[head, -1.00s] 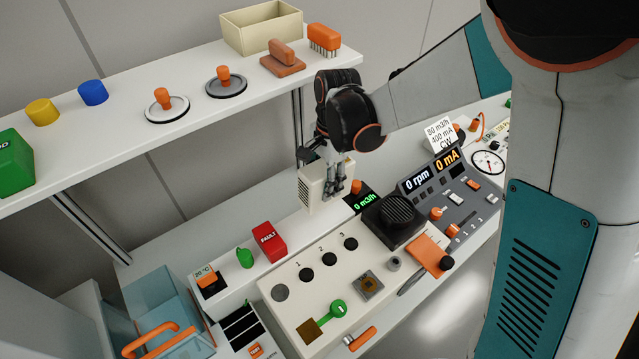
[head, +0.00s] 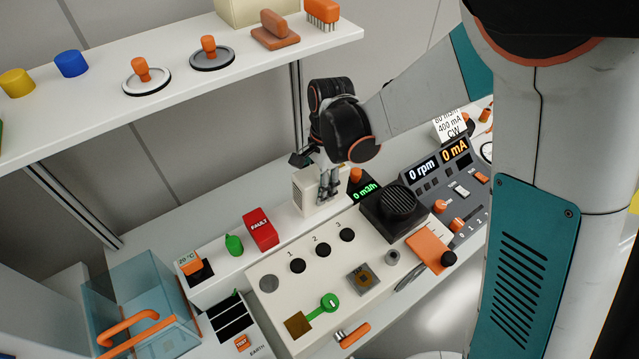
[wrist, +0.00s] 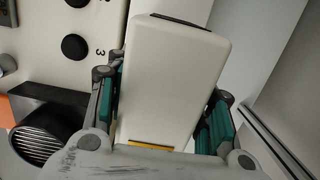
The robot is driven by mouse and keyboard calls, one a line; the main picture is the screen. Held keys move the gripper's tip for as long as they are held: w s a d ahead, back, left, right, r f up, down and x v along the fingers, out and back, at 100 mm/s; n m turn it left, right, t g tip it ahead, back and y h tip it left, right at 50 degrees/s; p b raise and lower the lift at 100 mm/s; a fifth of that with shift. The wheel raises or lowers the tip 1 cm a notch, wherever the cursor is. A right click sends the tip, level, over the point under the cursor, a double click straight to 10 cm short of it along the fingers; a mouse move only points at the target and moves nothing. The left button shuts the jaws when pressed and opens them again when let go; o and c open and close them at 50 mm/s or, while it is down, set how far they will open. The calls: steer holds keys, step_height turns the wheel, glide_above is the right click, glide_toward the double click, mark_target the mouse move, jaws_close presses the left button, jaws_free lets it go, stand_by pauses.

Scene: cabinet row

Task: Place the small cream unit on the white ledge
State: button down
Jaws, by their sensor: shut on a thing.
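My gripper (head: 328,190) is shut on the small cream unit (head: 306,192), a box with a grille on one face. In the wrist view the unit (wrist: 172,80) fills the middle, between the two green-padded fingers. The unit is upright over the white ledge (head: 287,222) behind the cream control panel. Its bottom is at or just above the ledge; I cannot tell whether it touches. It stands right of the red FAULT block (head: 261,230) and left of the green-lit m3/h display (head: 364,192).
A black round-grilled block (head: 394,210) is close to the right. An upper shelf (head: 200,85) with caps, orange-handled discs and brushes hangs behind, with a post (head: 296,105) near my gripper. Bare ledge lies between the FAULT block and the unit.

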steer(key=shift+f, duration=0.2)
steer(key=c, duration=0.8)
jaws_free()
steer(key=shift+r, duration=0.1)
steer(key=shift+o, duration=0.2)
steer(key=shift+r, duration=0.1)
steer(key=r+p, duration=0.1)
steer(key=r, duration=0.3)
steer(key=r+p, duration=0.1)
steer(key=r, duration=0.3)
steer(key=w+d+r+p, duration=0.1)
steer(key=r, duration=0.3)
steer(key=shift+d, duration=0.1)
